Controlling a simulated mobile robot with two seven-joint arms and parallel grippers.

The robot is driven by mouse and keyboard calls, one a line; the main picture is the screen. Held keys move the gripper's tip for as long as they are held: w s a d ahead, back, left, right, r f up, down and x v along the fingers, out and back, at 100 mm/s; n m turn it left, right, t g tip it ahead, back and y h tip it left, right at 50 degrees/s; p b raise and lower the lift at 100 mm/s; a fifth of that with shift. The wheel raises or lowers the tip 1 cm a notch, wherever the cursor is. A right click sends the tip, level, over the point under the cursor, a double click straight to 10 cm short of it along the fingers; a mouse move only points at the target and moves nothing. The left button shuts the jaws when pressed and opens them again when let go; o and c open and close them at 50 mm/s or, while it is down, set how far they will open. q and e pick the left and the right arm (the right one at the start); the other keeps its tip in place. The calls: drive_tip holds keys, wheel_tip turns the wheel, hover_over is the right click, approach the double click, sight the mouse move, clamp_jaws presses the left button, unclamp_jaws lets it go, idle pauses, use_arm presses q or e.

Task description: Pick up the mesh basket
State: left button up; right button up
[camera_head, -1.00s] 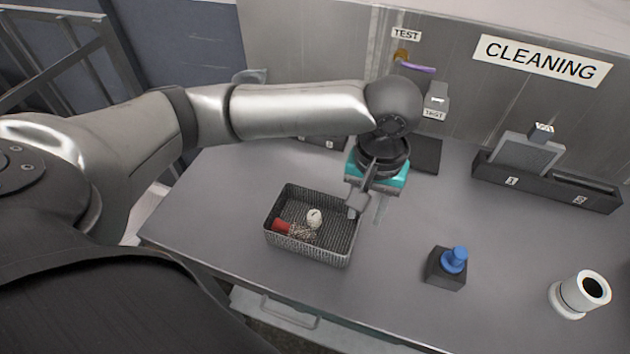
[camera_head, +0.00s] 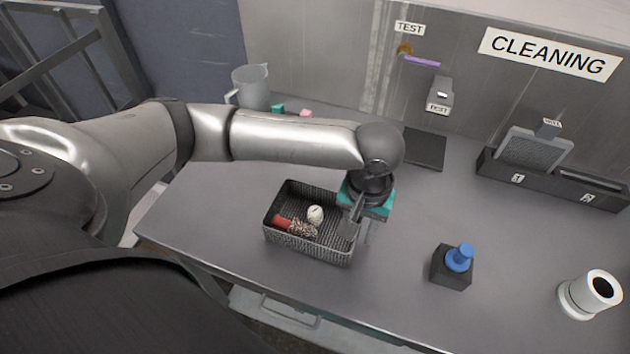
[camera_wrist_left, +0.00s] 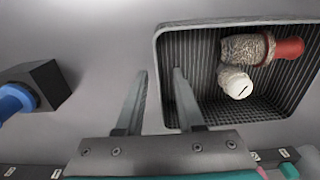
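The mesh basket (camera_head: 308,246) is a dark rectangular wire basket on the grey table. A red-handled brush (camera_head: 298,228) and a small white round object (camera_head: 315,214) lie in it. My left gripper (camera_head: 358,236) is at the basket's right wall, pointing down. In the left wrist view, the gripper (camera_wrist_left: 160,74) is open, with one finger over the basket's inside and the other outside. I cannot tell whether either finger touches the wall. My right gripper is not in view.
A black block with a blue top (camera_head: 453,266) stands to the right of the basket, and a white cylinder (camera_head: 590,294) farther right. A clear pitcher (camera_head: 250,88) stands at the back left. A dark numbered rack (camera_head: 550,180) is along the back wall. The table between basket and block is clear.

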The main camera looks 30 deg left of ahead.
use_arm(q)
clamp_jaws()
idle(1.2)
